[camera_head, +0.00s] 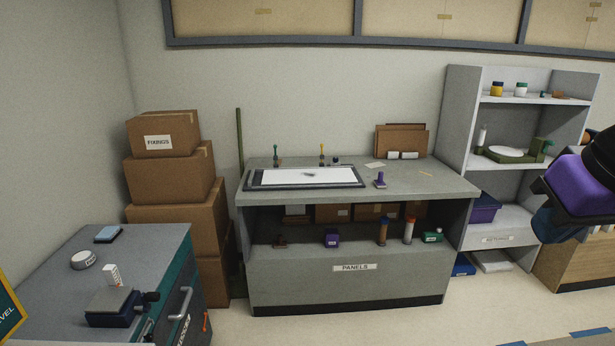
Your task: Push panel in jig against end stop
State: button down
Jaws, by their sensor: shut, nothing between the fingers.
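A flat white panel (290,177) with a small dark mark near its middle lies in a dark, low jig (252,184) on the grey workbench marked PANELS. The jig's dark rim shows along its left side and front edge. At this distance I cannot tell whether the panel touches an end stop, or which rim is the stop. Black and purple parts of my arm show at the right edge, well apart from the jig. My gripper's fingers cannot be made out.
Floor before the bench is clear.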

aim_at(332, 176)
jog(key=i+l, duration=0.1)
jog(key=i, duration=3.1)
jog(key=j+u, duration=0.05)
jog(key=j, duration=0.05)
